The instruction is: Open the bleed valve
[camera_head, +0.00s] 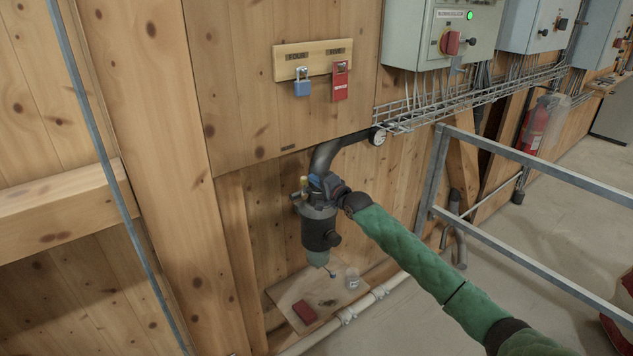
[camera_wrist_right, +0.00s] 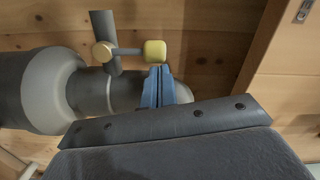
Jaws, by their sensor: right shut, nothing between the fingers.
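The bleed valve (camera_wrist_right: 128,51) shows in the right wrist view as a short lever with a yellow square knob (camera_wrist_right: 155,50) at one end and a brass round end (camera_wrist_right: 102,51) at a grey upright stub. In the head view the small valve fittings (camera_head: 303,181) sit at the top of a grey cylindrical unit (camera_head: 319,230) on the wall pipe. My right gripper (camera_wrist_right: 159,84) is shut and empty, its blue fingertips just below the yellow knob in the picture. I cannot tell whether they touch it. In the head view my right gripper (camera_head: 317,181) is beside the fittings. My left gripper is out of view.
A board (camera_head: 337,302) below the unit bears a red block (camera_head: 305,312) and a small clear cup (camera_head: 352,281). A metal rail (camera_head: 520,157) stands to the right. Padlocks (camera_head: 302,87) hang above.

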